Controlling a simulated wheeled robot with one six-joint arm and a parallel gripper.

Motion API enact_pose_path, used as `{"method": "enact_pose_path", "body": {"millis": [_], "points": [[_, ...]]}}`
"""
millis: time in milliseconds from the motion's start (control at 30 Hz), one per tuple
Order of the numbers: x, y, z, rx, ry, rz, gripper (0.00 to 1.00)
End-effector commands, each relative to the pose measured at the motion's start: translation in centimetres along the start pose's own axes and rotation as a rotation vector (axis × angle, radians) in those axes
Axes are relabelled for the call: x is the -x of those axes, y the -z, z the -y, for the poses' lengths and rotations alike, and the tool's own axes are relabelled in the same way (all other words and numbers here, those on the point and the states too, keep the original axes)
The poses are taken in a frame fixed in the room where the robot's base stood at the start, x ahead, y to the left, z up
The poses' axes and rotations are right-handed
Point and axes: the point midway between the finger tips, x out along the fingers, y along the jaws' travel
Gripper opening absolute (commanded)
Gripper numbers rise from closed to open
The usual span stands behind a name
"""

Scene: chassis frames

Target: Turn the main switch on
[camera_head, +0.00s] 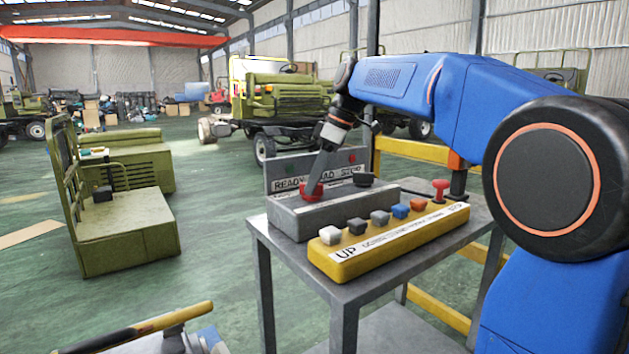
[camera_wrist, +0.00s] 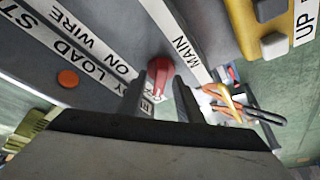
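The main switch is a red rotary knob (camera_wrist: 160,74) on a grey control box (camera_wrist: 90,17), beside a white label reading MAIN. In the head view the red knob (camera_head: 308,190) sits at the left end of the grey box (camera_head: 300,220) and is partly hidden by my gripper (camera_head: 319,176). My gripper reaches down to it from above, tilted. In the wrist view my gripper's two dark fingers (camera_wrist: 158,92) stand apart, with the knob between and just beyond their tips. I cannot tell whether either finger touches it.
A yellow button pendant (camera_head: 400,238) with several coloured buttons and a red knob lies in front of the box on a grey metal table (camera_head: 345,290). A READY / LOAD STOP panel (camera_head: 283,175) stands behind.

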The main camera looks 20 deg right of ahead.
Motion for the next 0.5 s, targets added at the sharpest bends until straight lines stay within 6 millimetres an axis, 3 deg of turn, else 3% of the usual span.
{"method": "enact_pose_path", "body": {"millis": [233,267,400,500], "points": [[-0.09,0.00,0.00,0.000,0.000,0.000,0.33],[-0.09,0.00,0.00,0.000,0.000,0.000,0.30],[-0.08,0.00,0.00,0.000,0.000,0.000,0.00],[-0.07,0.00,0.00,0.000,0.000,0.000,0.00]]}}
